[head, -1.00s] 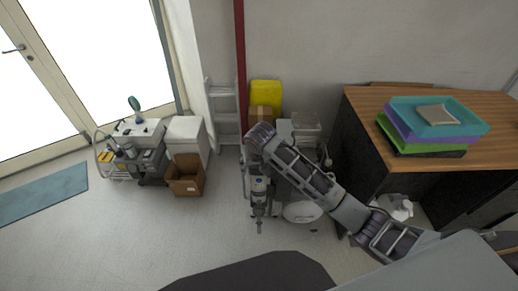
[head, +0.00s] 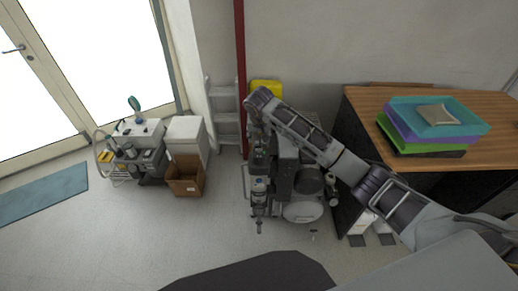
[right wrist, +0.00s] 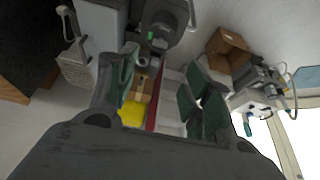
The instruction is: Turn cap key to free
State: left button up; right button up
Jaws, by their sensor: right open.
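The grey compressor (head: 284,180) stands on the floor, left of the desk, with a light round tank end (head: 303,212) low at its front. It also shows at the top of the right wrist view (right wrist: 165,18), with a small green spot on a dark part. I cannot make out the cap key in either view. My right gripper (head: 259,157) points down by the compressor's left part; its fingers blend with the dark parts there. In the right wrist view my right gripper (right wrist: 163,78) has its fingers wide apart with nothing held between them. My left gripper is out of view.
A wooden desk (head: 360,105) with stacked trays (head: 435,120) stands at the right. A yellow bin (head: 266,86), a red pole (head: 240,60) and a grey ladder (head: 222,110) are behind. A cardboard box (head: 186,175) stands left. The floor in front is clear.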

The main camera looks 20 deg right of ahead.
jog(key=shift+f, duration=0.15)
send_over(259, 150)
jog(key=s, duration=0.2)
jog(key=f, duration=0.8)
jog(key=shift+a+f, duration=0.25)
jog(key=shift+a, duration=0.1)
jog(key=shift+x, duration=2.15)
jog(key=shift+w, duration=0.1)
jog(key=shift+c, duration=0.7)
jog(key=c, duration=0.9)
jog(key=shift+d, duration=0.1)
